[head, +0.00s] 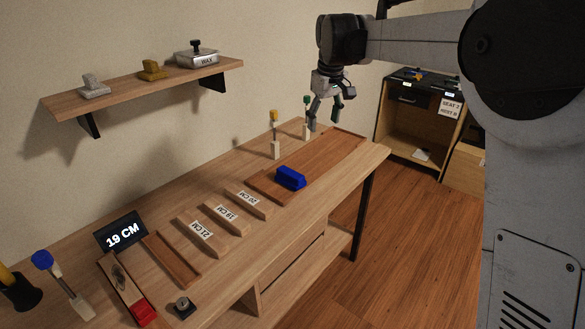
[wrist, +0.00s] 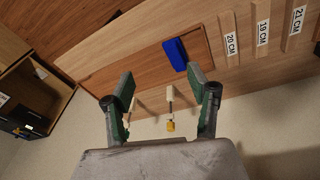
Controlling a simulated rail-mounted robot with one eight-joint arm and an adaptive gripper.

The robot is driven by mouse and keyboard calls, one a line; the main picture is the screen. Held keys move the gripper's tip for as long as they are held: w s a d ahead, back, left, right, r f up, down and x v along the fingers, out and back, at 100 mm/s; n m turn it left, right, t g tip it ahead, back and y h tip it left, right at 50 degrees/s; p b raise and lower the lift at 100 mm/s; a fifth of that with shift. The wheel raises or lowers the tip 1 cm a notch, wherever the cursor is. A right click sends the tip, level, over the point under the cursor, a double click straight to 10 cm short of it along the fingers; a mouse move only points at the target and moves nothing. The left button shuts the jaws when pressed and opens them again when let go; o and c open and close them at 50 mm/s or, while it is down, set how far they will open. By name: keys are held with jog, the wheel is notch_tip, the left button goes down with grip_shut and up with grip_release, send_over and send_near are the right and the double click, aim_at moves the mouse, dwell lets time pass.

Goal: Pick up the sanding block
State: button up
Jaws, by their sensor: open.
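A blue block (head: 291,178), which looks like the sanding block, lies on a long brown wooden board (head: 335,146) on the workbench. In the wrist view the blue block (wrist: 175,54) is beyond my fingertips, slightly to the right of the middle between them. My gripper (head: 325,117) is open and empty. It hangs above the far end of the bench, apart from the block. In the wrist view, my gripper (wrist: 161,82) shows both fingers spread, with nothing between them touching.
Two upright small tools, one yellow-topped (head: 274,132) and one green-topped (head: 306,117), stand near the wall behind the board. Labelled wooden strips (head: 226,216) and a "19 CM" display (head: 122,235) are to the left. A wall shelf (head: 140,90) holds several blocks.

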jog(key=w+a+f+n+g, duration=0.1)
jog(key=w+a+f+n, duration=0.1)
jog(key=w+a+f, duration=0.5)
jog(key=n+g+p, duration=0.1)
jog(key=p, duration=0.1)
send_over(290, 172)
notch_tip(290, 172, down, 6)
jog(key=f, duration=0.8)
jog(key=shift+a+f+b, duration=0.15)
jog(key=shift+a+b, duration=0.05)
jog(key=shift+b, duration=0.2)
jog(key=shift+d+f, duration=0.15)
jog(key=shift+f, duration=1.25)
jog(key=shift+d+f, duration=0.1)
jog(key=shift+f, duration=1.25)
jog(key=c, duration=1.3)
